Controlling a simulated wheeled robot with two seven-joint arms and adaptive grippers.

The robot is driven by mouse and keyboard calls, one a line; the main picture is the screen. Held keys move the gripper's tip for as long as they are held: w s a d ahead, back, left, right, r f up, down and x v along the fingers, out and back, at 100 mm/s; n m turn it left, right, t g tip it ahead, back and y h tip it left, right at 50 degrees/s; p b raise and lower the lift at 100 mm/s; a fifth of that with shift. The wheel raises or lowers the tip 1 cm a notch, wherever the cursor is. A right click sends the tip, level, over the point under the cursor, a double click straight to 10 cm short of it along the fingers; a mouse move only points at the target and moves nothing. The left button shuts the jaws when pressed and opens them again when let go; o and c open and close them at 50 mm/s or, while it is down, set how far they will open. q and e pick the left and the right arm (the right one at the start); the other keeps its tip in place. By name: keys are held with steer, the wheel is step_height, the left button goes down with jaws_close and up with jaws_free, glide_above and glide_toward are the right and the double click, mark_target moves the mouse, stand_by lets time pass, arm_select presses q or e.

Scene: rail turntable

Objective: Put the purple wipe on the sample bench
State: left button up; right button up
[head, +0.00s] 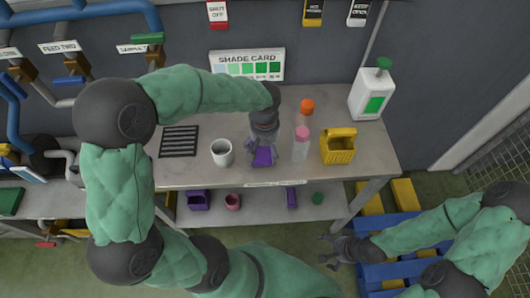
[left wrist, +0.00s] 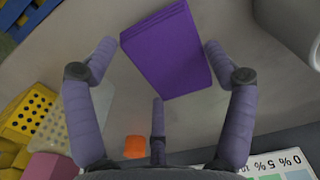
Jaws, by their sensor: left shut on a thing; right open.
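The purple wipe (head: 264,157) is a folded purple block at the middle of the grey sample bench (head: 210,180). My left gripper (head: 262,148) reaches down over the bench and is shut on the wipe. In the left wrist view, the wipe (left wrist: 168,50) lies between the fingers, with the bench top behind it. I cannot tell whether its underside touches the bench. My right gripper (head: 332,250) is open and empty, low in front of the bench's right end.
A white mug (head: 222,154) stands left of the wipe, and a black slotted mat (head: 179,141) lies further left. A white jug (head: 371,97) stands at the back right.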

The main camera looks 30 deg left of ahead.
mark_target(265, 151)
arm_select(q)
steer(key=shift+f, duration=0.95)
steer(key=shift+f, duration=0.2)
steer(key=o, duration=0.9)
steer(key=shift+c, duration=0.2)
steer(key=shift+r, duration=0.15)
step_height(265, 151, up, 12)
steer(key=p, duration=0.3)
